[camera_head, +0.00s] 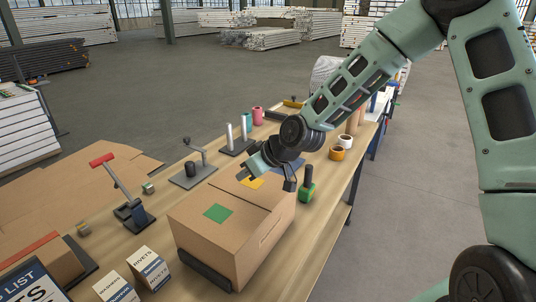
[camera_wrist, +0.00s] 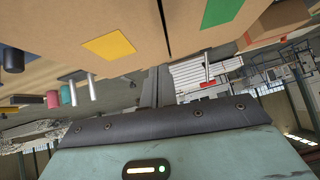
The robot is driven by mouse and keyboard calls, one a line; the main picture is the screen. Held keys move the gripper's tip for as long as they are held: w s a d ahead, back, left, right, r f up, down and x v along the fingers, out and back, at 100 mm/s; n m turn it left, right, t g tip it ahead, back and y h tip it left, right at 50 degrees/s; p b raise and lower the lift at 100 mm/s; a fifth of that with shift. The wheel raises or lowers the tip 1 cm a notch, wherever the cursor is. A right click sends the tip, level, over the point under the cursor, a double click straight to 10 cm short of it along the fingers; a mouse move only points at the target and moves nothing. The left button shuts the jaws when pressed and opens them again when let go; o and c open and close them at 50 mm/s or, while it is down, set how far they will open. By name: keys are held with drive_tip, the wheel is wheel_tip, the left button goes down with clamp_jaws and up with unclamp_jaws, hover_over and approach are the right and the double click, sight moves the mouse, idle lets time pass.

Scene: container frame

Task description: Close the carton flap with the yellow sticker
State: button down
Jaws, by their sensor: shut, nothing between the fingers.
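The cardboard carton (camera_head: 245,248) stands on the workbench. Its near top flap has a green sticker (camera_head: 219,213) and lies flat. The flap with the yellow sticker (camera_head: 252,183) is behind it and looks about level with it, with a thin seam between them. My gripper (camera_head: 243,174) is shut and empty at the far side of the carton, covering part of the yellow-sticker flap. In the wrist view, the yellow sticker (camera_wrist: 109,46) and green sticker (camera_wrist: 221,11) lie either side of the seam. The shut fingers (camera_wrist: 150,86) show below the carton. I cannot tell whether they touch it.
Left of the carton are two small boxes (camera_head: 148,267), a red-handled tool (camera_head: 133,212) and flat cardboard (camera_head: 80,188). A green-based stamp-like tool (camera_head: 307,190) stands close to its right. Tape rolls (camera_head: 337,153) and metal stands (camera_head: 193,172) are farther back.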

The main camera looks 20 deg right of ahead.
drive_tip(key=a+v, duration=0.1)
drive_tip(key=v, duration=0.9)
drive_tip(key=shift+s+d+r, duration=0.25)
drive_tip(key=shift+r, duration=0.3)
